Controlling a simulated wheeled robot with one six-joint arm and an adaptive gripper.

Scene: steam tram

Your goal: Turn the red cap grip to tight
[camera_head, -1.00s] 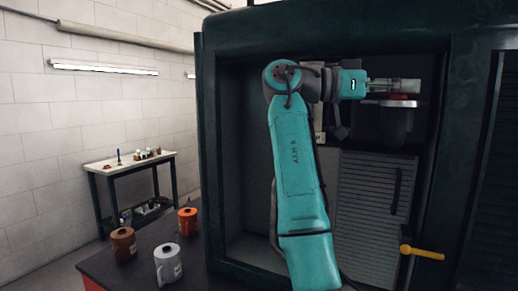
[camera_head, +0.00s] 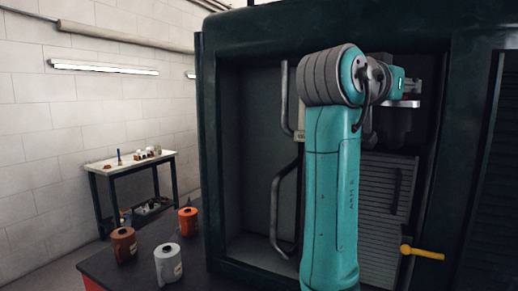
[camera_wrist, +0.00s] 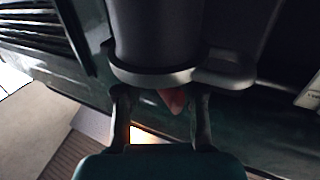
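A red piece, the visible part of the red cap grip (camera_wrist: 173,100), shows in the wrist view below the rim of a dark round housing (camera_wrist: 155,40). Most of it is hidden behind that rim. My gripper (camera_wrist: 160,100) has its two dark fingers apart, one on each side of the red piece, with gaps visible; the left gap is wider. In the head view my gripper (camera_head: 411,87) is at the upper right of the cabinet opening, largely behind my arm. I cannot make out the red grip there.
The dark green cabinet frame (camera_head: 445,130) edges the opening closely on the right. Bent grey pipes (camera_head: 278,200) stand left of my arm. A yellow lever (camera_head: 422,252) juts out at lower right. Several cans, including a white one (camera_head: 168,263), stand on a dark bench at left.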

